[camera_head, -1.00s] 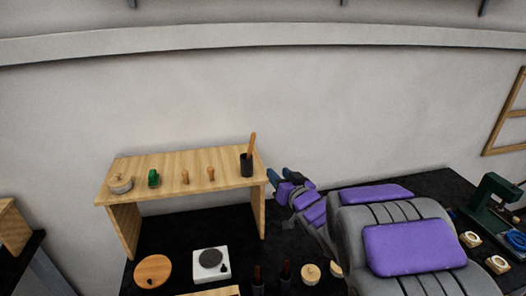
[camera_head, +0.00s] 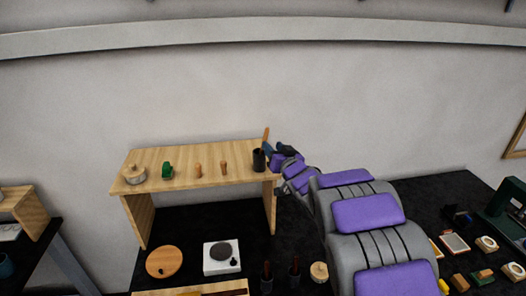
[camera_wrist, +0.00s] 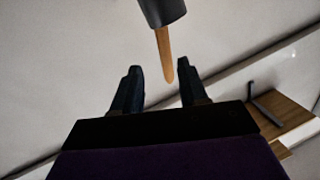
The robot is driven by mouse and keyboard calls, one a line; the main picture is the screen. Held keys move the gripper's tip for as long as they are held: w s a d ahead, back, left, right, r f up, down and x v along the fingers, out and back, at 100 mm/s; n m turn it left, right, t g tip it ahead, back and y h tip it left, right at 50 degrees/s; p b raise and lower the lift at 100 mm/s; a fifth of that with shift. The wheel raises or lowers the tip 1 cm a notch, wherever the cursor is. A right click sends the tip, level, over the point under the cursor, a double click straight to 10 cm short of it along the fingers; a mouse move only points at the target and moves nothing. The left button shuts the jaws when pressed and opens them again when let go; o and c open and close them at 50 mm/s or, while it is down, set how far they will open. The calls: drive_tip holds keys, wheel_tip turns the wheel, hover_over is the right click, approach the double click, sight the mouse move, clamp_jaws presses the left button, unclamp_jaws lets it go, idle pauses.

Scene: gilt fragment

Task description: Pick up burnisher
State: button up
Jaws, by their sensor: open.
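The burnisher appears to be the wooden stick (camera_head: 266,136) standing tilted in a black cup (camera_head: 259,160) at the right end of the wooden shelf. Only its upper part shows; the rest is hidden in the cup. My gripper (camera_head: 281,151) is right beside the stick, on its right. In the wrist view, the stick (camera_wrist: 165,58) comes out of the cup (camera_wrist: 162,10) and points between the two dark fingers of my gripper (camera_wrist: 159,65). The fingers are apart, with a gap on both sides of the stick in that view. Contact is not visible.
The shelf top (camera_head: 185,157) also bears a round lidded pot (camera_head: 134,175), a green item (camera_head: 167,170) and two small wooden pegs (camera_head: 198,170). A white hot plate (camera_head: 222,258) and a round wooden board (camera_head: 163,262) lie on the black table below. The wall stands behind.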

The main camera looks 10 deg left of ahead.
sight(265, 139)
drive_tip(key=x, duration=0.6)
drive_tip(key=shift+a+r, duration=0.15)
drive_tip(key=shift+a, duration=0.2)
drive_tip(key=shift+s, duration=0.1)
clamp_jaws()
